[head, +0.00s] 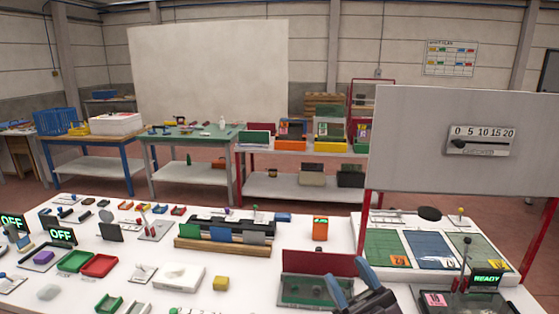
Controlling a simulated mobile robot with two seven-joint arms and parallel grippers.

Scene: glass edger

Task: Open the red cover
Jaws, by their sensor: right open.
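The red cover (318,262) is a dark red flat panel near the bottom middle of the head view. It stands raised at the back edge of a low box with a green inside (303,291). My right gripper (348,272), with blue fingers, is open at the right end of this box. It hides the box's right end and overlaps the cover's lower right part. I cannot tell whether a finger touches the cover. Nothing shows between the fingers. My left gripper is not in view.
A READY display (487,280) and a lever stand to the right. A tray with green and blue panels (428,249) lies behind, under a large grey board (420,135). An orange box (320,229) stands behind the cover.

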